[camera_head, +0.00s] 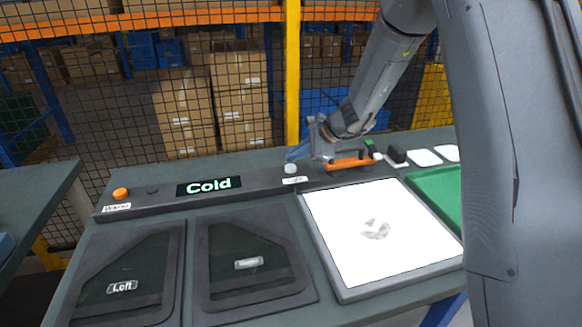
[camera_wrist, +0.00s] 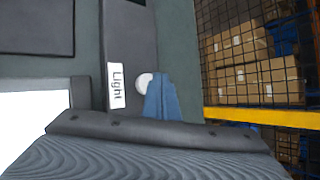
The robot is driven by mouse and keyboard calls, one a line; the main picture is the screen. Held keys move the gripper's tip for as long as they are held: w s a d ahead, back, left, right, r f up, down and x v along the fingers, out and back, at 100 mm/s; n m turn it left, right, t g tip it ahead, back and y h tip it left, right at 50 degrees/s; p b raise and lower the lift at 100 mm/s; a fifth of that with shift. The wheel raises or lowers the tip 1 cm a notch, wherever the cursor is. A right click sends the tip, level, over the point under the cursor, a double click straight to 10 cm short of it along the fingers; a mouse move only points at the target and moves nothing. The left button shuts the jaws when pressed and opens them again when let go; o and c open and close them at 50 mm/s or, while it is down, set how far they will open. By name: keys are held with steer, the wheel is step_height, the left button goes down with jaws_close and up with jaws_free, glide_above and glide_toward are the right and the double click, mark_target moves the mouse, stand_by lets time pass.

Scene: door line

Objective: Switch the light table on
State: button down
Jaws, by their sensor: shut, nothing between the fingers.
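The light table (camera_head: 340,255) is at the right of the bench, with a bright white panel and a small grey patterned thing (camera_head: 375,229) near its middle. A round white button (camera_head: 291,169) sits on the dark control strip behind it, beside a white label reading "Light" (camera_head: 295,181). The button also shows in the wrist view (camera_wrist: 144,81). My gripper (camera_head: 296,153) is shut and empty, with blue fingertips. In the wrist view the fingertips (camera_wrist: 162,98) overlap the button's edge; I cannot tell whether they touch it.
The strip (camera_head: 150,204) also has an orange button (camera_head: 120,194) and a display reading "Cold" (camera_head: 209,186). Two dark panels (camera_head: 250,262) lie at the front left. An orange-handled thing (camera_head: 352,162) and a green mat (camera_head: 440,195) are at right. A mesh fence (camera_head: 200,90) stands behind.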

mark_target(295, 168)
steer(key=shift+r+p, duration=1.6)
steer(key=shift+r, duration=0.9)
steer(key=shift+f, duration=0.1)
